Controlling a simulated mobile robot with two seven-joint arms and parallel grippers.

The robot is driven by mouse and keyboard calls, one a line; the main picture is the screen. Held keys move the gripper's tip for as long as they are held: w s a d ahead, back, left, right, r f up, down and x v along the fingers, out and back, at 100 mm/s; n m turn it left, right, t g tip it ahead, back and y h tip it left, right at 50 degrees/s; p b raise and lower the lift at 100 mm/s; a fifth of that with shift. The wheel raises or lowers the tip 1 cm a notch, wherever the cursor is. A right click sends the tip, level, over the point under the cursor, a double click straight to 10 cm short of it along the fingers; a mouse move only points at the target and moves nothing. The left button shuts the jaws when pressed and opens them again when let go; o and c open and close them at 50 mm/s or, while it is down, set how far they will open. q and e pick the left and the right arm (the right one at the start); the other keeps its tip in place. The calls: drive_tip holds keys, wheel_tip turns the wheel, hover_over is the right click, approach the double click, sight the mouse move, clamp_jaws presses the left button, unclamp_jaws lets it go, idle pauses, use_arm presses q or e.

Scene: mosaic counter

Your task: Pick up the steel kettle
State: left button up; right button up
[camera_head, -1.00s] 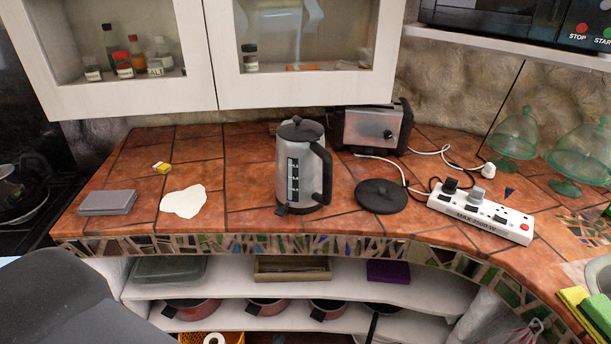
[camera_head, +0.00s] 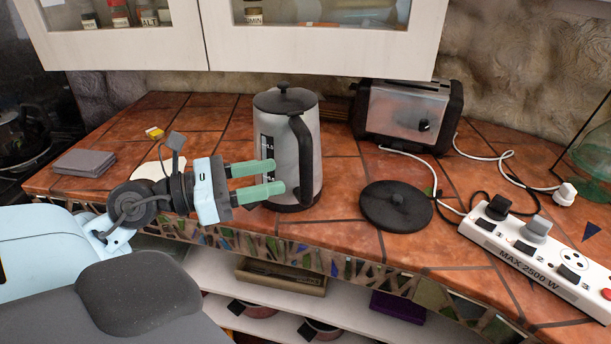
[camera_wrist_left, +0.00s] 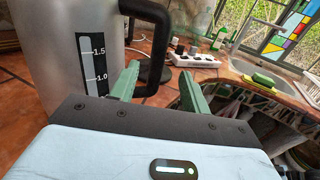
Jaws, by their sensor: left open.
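The steel kettle (camera_head: 279,138) stands upright on the tiled counter, with a black lid and a black handle on its right front side. My left gripper (camera_head: 280,180) is open and empty, its green fingers pointing right, in front of the kettle's body and near its handle. In the left wrist view the kettle (camera_wrist_left: 50,50) fills the upper left with its level scale, and the black handle reaches toward the left finger. The gripper (camera_wrist_left: 160,85) shows both fingers apart there. I cannot tell whether a finger touches the handle. My right gripper is not in view.
A toaster (camera_head: 405,118) stands behind right of the kettle. A round black base (camera_head: 396,204) and a white power strip (camera_head: 540,255) with cables lie to the right. A grey box (camera_head: 84,162) lies at left. Cabinets (camera_head: 320,45) hang above the counter.

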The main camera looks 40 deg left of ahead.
use_arm(q)
drive_tip(key=shift+r, duration=0.15)
drive_tip(key=shift+p+x, duration=0.45)
drive_tip(key=shift+x, duration=0.4)
drive_tip(key=shift+w+d, duration=0.15)
drive_tip(key=shift+w, duration=0.15)
drive_tip(key=shift+w, duration=0.1)
